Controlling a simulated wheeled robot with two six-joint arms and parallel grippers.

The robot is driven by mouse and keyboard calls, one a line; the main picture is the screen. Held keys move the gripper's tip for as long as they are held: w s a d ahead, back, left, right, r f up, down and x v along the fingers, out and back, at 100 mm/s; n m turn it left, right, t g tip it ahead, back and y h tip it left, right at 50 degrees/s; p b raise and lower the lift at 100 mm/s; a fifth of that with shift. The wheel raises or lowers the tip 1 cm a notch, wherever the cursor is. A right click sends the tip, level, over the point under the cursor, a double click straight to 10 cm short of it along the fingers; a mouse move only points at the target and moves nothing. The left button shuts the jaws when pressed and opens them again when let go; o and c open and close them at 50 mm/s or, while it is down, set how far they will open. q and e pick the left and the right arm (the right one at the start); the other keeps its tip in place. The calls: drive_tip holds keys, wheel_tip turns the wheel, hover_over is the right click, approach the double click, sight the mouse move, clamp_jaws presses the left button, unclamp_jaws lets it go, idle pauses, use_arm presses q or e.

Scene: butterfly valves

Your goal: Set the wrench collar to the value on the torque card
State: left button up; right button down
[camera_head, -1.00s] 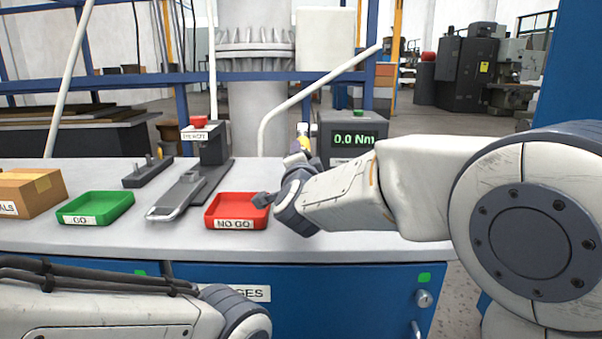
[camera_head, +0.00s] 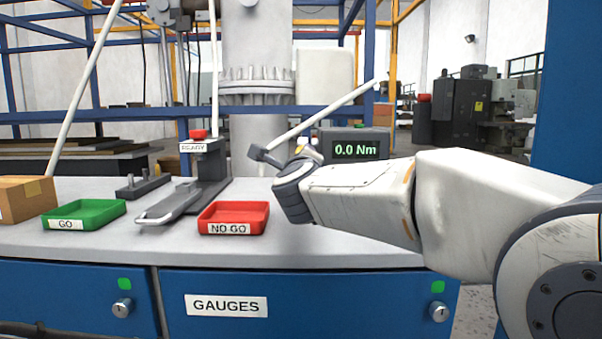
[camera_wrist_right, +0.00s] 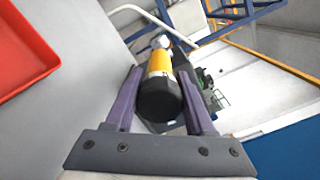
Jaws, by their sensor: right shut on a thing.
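My right gripper (camera_wrist_right: 160,74) is shut on a cylindrical tool (camera_wrist_right: 160,88), probably the wrench, with a yellow band and a black end facing the wrist camera. Its far part looks silvery and is partly hidden. In the head view my right gripper (camera_head: 285,156) is above the bench, right of the red tray and in front of a grey box with a green "0.0 Nm" display (camera_head: 357,150). No torque card can be made out, nor any value on the collar. My left gripper is out of view.
The bench (camera_head: 130,245) carries a red NO GO tray (camera_head: 234,232), a green GO tray (camera_head: 84,223), a READY-labelled fixture (camera_head: 207,160) and a cardboard box (camera_head: 22,199). The red tray (camera_wrist_right: 22,50) lies left in the wrist view. The bench front right of the red tray is clear.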

drive_tip(key=m+b, duration=0.3)
drive_tip(key=m, duration=0.1)
drive_tip(key=shift+f+m, duration=0.1)
drive_tip(key=shift+m, duration=0.2)
drive_tip(key=shift+m+b, duration=1.1)
drive_tip(key=shift+m, duration=0.9)
drive_tip(key=shift+c, duration=1.3)
unclamp_jaws()
drive_tip(key=shift+r, duration=0.2)
drive_tip(key=shift+s, duration=0.1)
drive_tip(key=s, duration=1)
drive_tip(key=shift+s+f, duration=0.15)
drive_tip(key=shift+f, duration=0.05)
